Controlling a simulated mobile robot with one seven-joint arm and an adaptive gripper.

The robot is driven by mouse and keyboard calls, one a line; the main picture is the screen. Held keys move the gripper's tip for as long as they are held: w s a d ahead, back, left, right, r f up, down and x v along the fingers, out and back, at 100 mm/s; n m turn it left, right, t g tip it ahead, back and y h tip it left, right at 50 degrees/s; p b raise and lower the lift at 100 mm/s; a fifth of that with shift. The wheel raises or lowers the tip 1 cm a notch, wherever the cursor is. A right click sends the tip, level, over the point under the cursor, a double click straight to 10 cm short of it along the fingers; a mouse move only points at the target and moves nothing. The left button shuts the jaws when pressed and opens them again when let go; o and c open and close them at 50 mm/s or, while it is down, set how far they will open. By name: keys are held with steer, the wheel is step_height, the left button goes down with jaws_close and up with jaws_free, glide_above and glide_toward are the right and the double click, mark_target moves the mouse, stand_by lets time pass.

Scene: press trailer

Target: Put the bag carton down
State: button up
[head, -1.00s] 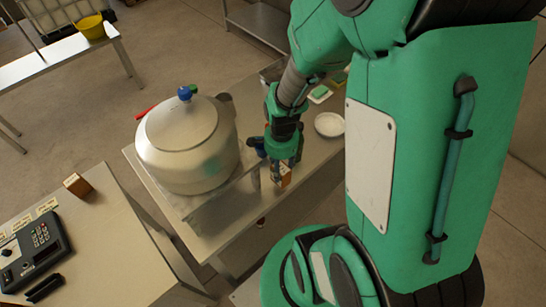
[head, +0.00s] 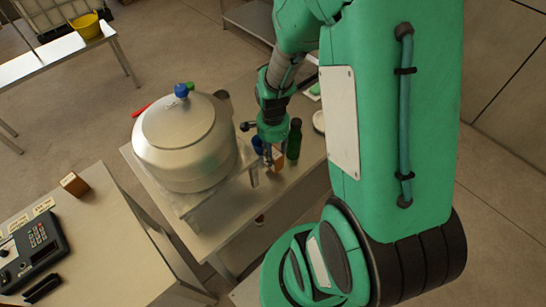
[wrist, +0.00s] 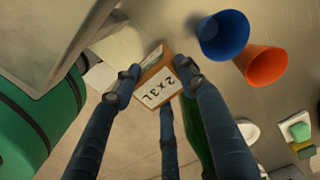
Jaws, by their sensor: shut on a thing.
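The bag carton is a small orange-brown box. In the wrist view the carton (wrist: 158,88) shows a white label reading "2 x 3 L". My gripper (wrist: 157,75) is shut on it, with dark fingers on both sides and a third below. In the head view the carton (head: 279,157) shows partly beside my gripper (head: 270,153), over the metal bench (head: 235,215) to the right of the big pot. The fingers hide part of it. I cannot tell whether its underside touches the bench.
A large lidded metal pot (head: 185,140) stands left of my gripper. A green bottle (head: 294,138) is close on the right. The wrist view shows a blue cup (wrist: 222,35) and an orange cup (wrist: 262,65). Another brown box (head: 74,184) sits on the left table.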

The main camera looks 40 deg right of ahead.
steer(key=shift+f, duration=1.3)
steer(key=shift+f, duration=0.15)
steer(key=o, duration=1.3)
steer(key=shift+c, duration=0.2)
step_height(320, 180, up, 12)
steer(key=shift+r+p, duration=0.15)
steer(key=shift+p, duration=0.6)
